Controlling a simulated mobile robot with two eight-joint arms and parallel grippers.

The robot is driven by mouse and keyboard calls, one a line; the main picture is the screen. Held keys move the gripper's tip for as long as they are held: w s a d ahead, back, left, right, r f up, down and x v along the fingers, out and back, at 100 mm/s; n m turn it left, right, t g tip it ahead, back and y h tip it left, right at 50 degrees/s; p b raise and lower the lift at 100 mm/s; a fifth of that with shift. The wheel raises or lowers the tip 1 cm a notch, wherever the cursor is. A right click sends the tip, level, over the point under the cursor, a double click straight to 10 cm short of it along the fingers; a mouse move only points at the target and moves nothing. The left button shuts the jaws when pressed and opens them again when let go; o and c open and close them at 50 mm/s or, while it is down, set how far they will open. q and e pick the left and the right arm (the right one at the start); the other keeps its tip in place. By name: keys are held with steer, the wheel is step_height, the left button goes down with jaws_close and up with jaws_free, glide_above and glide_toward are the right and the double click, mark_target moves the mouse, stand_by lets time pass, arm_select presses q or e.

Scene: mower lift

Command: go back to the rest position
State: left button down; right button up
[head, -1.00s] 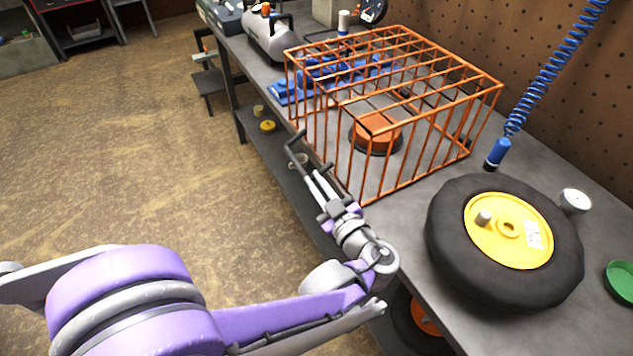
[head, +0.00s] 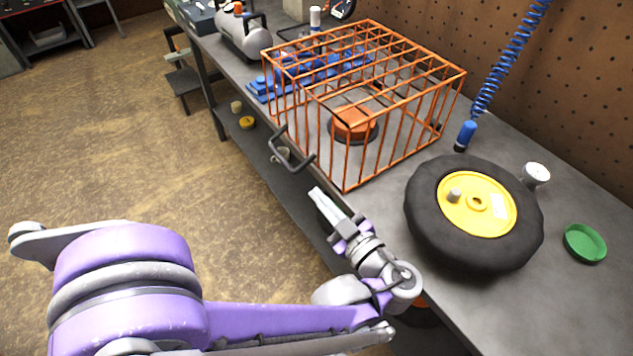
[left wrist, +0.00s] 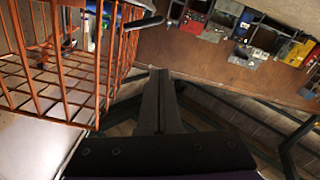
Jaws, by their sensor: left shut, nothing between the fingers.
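My left gripper (head: 318,197) is beside the front edge of the workbench, with its two fingers together and nothing between them. In the left wrist view its dark fingers (left wrist: 161,85) also show closed. The gripper is apart from the dark handle (head: 290,150) on the near side of the orange wire cage (head: 400,95). The cage stands on the bench over an orange and black round part (head: 353,124). In the left wrist view the cage bars (left wrist: 60,75) are at the left. My right gripper is not in view.
A black tyre with a yellow hub (head: 478,203) lies on the bench (head: 575,205), right of my left arm. A green dish (head: 585,243), a gauge (head: 536,174) and a hanging blue coiled hose (head: 510,60) are near it. The floor (head: 120,140) at the left is open.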

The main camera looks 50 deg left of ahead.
arm_select(q)
steer(key=shift+d, duration=0.15)
steer(key=shift+f, duration=0.1)
step_height(320, 180, down, 10)
steer(key=s+d+m+h, duration=0.2)
steer(key=s+m+h, duration=0.1)
steer(key=m+h, duration=0.65)
steer(key=d+f+m+t+h, duration=0.3)
steer(key=d+m+h, duration=0.5)
steer(key=d+m, duration=0.35)
step_height(320, 180, up, 16)
steer(key=w+p, duration=0.2)
steer(key=p, duration=1.2)
steer(key=shift+w+d+r+t+p, duration=0.15)
steer(key=shift+d+t+p, duration=0.15)
steer(key=shift+d+p, duration=0.15)
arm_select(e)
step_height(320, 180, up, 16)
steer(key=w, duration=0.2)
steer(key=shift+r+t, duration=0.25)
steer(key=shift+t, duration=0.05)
